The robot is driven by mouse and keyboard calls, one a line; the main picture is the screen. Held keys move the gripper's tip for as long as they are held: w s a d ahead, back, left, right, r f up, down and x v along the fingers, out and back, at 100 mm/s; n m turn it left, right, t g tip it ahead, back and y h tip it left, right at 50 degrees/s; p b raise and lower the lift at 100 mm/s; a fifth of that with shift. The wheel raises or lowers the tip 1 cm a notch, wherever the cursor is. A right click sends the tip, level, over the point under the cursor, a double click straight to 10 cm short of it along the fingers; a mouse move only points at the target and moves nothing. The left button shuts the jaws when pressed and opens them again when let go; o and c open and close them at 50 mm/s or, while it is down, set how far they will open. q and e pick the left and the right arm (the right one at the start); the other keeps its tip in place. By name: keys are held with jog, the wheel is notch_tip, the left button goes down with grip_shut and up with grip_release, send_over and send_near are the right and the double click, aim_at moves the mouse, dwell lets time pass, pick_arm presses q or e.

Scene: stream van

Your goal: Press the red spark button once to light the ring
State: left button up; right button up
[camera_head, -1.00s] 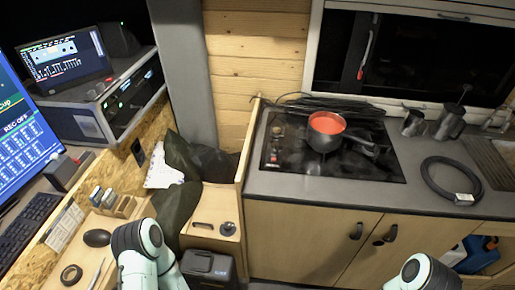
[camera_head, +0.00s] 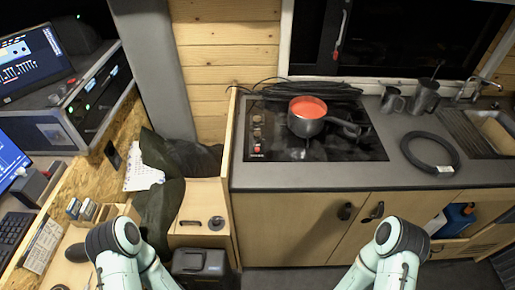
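The hob (camera_head: 345,150) is a black plate set in the grey counter. Several small knobs (camera_head: 257,120) run down its left edge. A small red spot (camera_head: 257,149) at the near end of this row looks like the spark button, though it is too small to be sure. A dark saucepan (camera_head: 299,124) with red contents stands on the hob, its handle pointing right, and hides the burner ring beneath it. I see no flame. Only upper parts of my two arms show at the bottom edge; neither gripper is in view.
Coiled black cables (camera_head: 310,92) lie behind the hob. A black hose ring (camera_head: 430,152), metal mugs (camera_head: 424,96) and a sink (camera_head: 495,130) are to the right. A wooden panel (camera_head: 232,160) rises at the counter's left end. The counter's front strip is clear.

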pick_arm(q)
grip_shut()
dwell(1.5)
